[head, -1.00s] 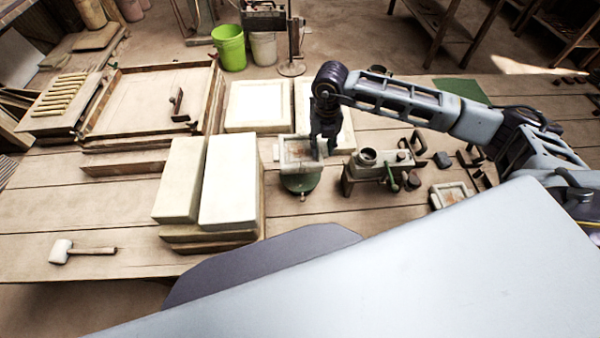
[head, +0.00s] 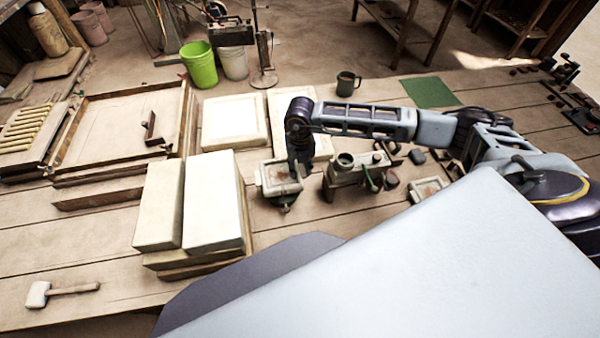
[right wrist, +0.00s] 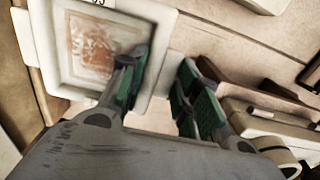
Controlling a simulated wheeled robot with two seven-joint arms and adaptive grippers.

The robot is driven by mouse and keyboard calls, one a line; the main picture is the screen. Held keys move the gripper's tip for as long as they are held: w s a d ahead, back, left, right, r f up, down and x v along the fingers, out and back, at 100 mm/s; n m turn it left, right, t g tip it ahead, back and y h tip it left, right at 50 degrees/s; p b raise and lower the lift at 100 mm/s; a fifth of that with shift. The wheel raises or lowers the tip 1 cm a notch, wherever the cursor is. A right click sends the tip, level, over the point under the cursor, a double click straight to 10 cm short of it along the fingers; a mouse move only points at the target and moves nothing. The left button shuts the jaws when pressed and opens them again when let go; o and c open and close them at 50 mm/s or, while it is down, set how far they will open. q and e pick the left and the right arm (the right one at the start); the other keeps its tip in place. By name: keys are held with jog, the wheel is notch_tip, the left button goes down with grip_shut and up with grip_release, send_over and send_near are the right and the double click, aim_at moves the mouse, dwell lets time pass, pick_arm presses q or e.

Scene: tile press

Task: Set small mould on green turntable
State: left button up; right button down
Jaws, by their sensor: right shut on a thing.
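The small mould (head: 272,190), a pale square frame with a rusty-brown inside, sits in the middle of the head view. In the right wrist view the mould (right wrist: 150,12) fills the upper left. In the head view the right gripper (head: 302,168) points down at the mould's right side. My left gripper is not in view.
A metal press-like device (head: 345,178) stands close right of the mould. Stacked pale slabs (head: 213,200) stand close on the left. Another small framed mould (head: 428,190) lies to the right. Flat pale moulds (head: 233,122) lie behind. A mallet (head: 60,292) lies front left.

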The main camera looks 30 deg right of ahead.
jog(key=shift+f, duration=1.75)
jog(key=shift+f, duration=0.15)
jog(key=c, duration=1)
grip_release()
jog(key=shift+c, duration=0.2)
jog(key=shift+p, duration=0.3)
notch_tip(320, 180, up, 12)
jog(key=shift+r+b, duration=0.1)
jog(key=shift+b, duration=0.85)
